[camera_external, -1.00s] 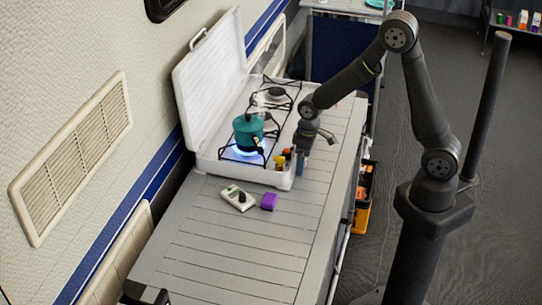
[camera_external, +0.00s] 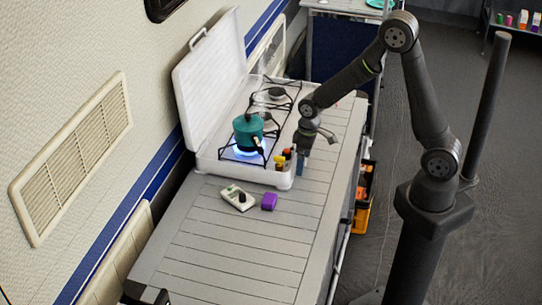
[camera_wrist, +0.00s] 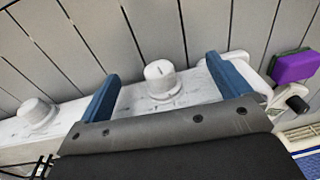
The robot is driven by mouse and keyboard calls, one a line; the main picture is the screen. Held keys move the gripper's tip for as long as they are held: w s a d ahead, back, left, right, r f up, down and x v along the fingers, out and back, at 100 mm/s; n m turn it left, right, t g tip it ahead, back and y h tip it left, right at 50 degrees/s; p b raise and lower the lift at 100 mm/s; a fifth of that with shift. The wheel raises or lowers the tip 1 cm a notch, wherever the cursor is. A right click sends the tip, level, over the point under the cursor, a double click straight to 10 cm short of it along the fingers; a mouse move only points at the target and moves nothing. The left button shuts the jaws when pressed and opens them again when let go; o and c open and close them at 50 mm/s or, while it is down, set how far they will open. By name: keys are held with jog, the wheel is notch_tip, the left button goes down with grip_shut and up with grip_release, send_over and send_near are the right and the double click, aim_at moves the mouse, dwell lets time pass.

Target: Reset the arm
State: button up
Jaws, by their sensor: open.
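My gripper (camera_external: 303,163) is beside the front right corner of the camping stove (camera_external: 240,174), pointing down. In the wrist view its two blue fingers (camera_wrist: 163,82) are spread apart. A white stove knob (camera_wrist: 160,78) appears between them in the picture, with nothing clearly gripped. I cannot tell whether the fingers touch the knob. A second white knob (camera_wrist: 36,114) is to the left. My arm reaches over from its base on the right.
A teal pot (camera_external: 248,132) stands over a lit blue flame on the stove, whose lid is raised. A white device (camera_external: 238,198) with a black knob and a purple block (camera_external: 269,201) lie on the slatted table (camera_external: 232,245). Small bottles (camera_external: 285,157) stand at the stove's front right.

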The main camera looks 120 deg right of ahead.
jog(key=shift+w+a+g+h, duration=0.15)
jog(key=shift+g+h, duration=0.55)
jog(key=shift+g+h, duration=0.5)
jog(key=shift+o, duration=0.6)
